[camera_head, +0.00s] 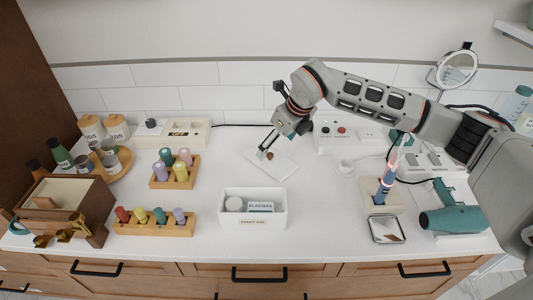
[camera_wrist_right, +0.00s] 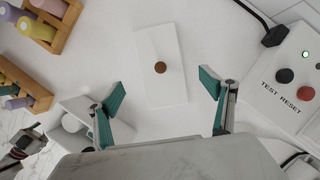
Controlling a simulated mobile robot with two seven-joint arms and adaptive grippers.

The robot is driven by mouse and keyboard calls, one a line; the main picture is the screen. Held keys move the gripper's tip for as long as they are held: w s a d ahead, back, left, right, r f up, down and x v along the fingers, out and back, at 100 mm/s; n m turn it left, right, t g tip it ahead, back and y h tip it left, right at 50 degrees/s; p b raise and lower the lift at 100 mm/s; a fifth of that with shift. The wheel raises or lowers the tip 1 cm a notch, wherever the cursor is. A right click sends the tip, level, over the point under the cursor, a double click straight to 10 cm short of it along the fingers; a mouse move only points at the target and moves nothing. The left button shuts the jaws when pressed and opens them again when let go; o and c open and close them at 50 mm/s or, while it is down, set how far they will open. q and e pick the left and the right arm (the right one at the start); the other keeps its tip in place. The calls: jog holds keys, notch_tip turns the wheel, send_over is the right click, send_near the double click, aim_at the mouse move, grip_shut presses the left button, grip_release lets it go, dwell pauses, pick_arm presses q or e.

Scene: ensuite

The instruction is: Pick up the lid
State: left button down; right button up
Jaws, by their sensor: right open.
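The lid is a flat white rectangular panel with a small round brown knob. It lies on the white counter in the head view (camera_head: 282,170), near the middle. In the right wrist view the lid (camera_wrist_right: 158,38) is ahead of the fingers, with its knob (camera_wrist_right: 160,67) near its middle. My right gripper (camera_head: 265,152) is above the lid, by the knob. In the wrist view the right gripper (camera_wrist_right: 162,84) is open, its teal fingers spread to either side of the lid's near end, with nothing between them. My left gripper is not in view.
A white first-aid bin (camera_head: 253,222) stands in front of the lid. Wooden racks of colored bottles (camera_head: 160,184) and a wooden box (camera_head: 97,212) are to the left. A control box with TEST and RESET buttons (camera_wrist_right: 287,83) and a teal hair dryer (camera_head: 455,219) are to the right.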

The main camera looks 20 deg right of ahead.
aim_at(271, 154)
jog(key=shift+a+f, duration=0.2)
jog(key=shift+f, duration=0.6)
jog(key=x, duration=0.2)
jog(key=p+x, duration=0.1)
jog(key=x, duration=0.2)
jog(key=shift+w+f, duration=0.2)
jog(key=shift+w, duration=0.3)
jog(key=c, duration=1.2)
